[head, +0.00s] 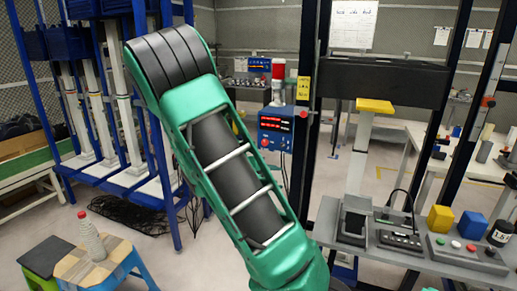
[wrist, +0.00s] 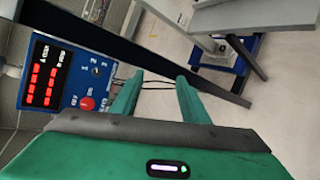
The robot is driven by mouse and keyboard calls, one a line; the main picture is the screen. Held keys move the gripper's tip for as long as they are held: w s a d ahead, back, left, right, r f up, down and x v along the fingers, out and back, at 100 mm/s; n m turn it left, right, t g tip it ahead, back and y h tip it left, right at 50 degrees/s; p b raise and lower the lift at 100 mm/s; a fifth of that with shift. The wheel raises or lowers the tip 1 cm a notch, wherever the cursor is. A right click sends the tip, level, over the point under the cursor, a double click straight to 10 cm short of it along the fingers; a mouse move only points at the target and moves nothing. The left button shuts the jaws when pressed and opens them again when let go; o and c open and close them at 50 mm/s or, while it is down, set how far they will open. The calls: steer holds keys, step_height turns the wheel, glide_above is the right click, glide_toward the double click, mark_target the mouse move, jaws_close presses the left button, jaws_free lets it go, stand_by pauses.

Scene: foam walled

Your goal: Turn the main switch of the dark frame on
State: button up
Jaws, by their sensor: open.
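The dark frame (head: 308,100) has black posts and a black crossbeam; a dark beam of it (wrist: 185,60) runs diagonally across the wrist view. A blue control box (head: 275,128) with red displays is by its left post. In the wrist view the box (wrist: 58,75) appears turned on its side at the left, with a red knob (wrist: 87,103) and a small dark selector (wrist: 97,71). I cannot tell which is the main switch or its position. My gripper (wrist: 155,88) is open and empty, its fingers right of the box, apart from the knob. The head view does not show it.
A grey bench (head: 375,240) with a keypad, yellow and blue blocks stands at the right. A blue rack (head: 165,130) stands left. A bottle (head: 91,236) is on a small stool (head: 97,262). A yellow-topped pillar (head: 374,106) stands inside the frame.

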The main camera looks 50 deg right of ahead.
mark_target(264, 143)
steer(key=w+a+r+n+t+h, duration=0.35)
steer(key=w+r+n+t, duration=0.2)
steer(key=w+n, duration=0.4)
steer(key=shift+m+h, duration=0.35)
steer(key=shift+m, duration=0.5)
steer(key=x, duration=0.8)
steer(key=w+x, duration=0.1)
steer(key=x, duration=0.3)
steer(key=shift+a+r, duration=0.15)
steer(key=shift+a, duration=0.1)
steer(key=shift+c, duration=0.2)
